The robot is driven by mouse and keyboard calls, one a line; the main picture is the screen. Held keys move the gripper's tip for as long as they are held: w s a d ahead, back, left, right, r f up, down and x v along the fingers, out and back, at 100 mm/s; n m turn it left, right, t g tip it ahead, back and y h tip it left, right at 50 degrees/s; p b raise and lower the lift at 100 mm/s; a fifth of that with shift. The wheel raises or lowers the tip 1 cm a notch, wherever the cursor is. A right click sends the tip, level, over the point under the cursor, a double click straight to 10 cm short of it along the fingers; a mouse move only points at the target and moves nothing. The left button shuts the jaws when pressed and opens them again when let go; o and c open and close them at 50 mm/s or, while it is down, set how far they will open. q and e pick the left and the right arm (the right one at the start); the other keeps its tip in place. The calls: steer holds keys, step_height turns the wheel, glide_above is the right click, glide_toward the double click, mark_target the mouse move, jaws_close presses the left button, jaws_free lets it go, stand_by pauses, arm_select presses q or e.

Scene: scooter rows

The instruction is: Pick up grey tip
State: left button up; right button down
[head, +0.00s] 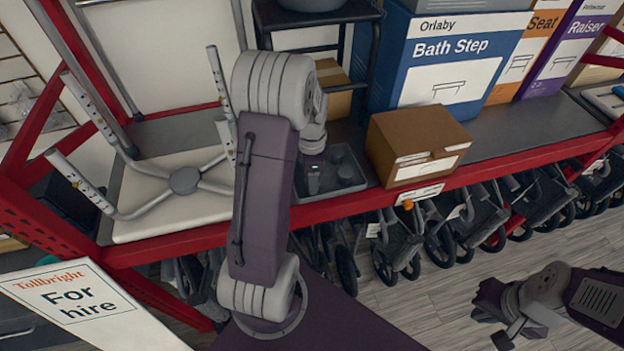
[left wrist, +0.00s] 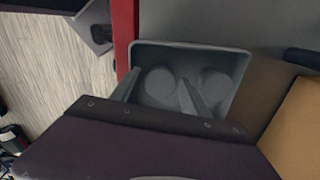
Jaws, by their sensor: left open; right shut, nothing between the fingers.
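A shallow grey tray (head: 362,181) sits on the shelf, left of a brown box. It holds grey round tips. In the left wrist view the tray (left wrist: 238,72) shows one grey tip (left wrist: 160,88) at the left and another grey tip (left wrist: 216,84) at the right. My left gripper (left wrist: 158,78) is open, its fingers on either side of the left tip in the picture. I cannot tell whether they touch it. In the head view my left arm partly hides the tray. My right gripper (head: 495,328) is shut and empty, low over the floor at the right.
The brown box (head: 418,140) stands right beside the tray. A Bath Step box (head: 447,62) is behind it. A white stool with metal legs (head: 185,180) lies left of my arm. The red shelf edge (head: 475,172) runs in front, with folded wheeled walkers (head: 465,225) below.

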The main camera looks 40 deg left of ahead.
arm_select(q)
steer(key=shift+s+f, duration=0.1)
steer(key=shift+f, duration=0.65)
steer(key=shift+w+d, duration=0.1)
steer(key=shift+w, duration=0.25)
steer(key=shift+c, duration=0.3)
steer(key=shift+s, duration=0.1)
steer(key=c, duration=1)
steer(key=shift+s, duration=0.1)
steer(key=shift+c, duration=0.2)
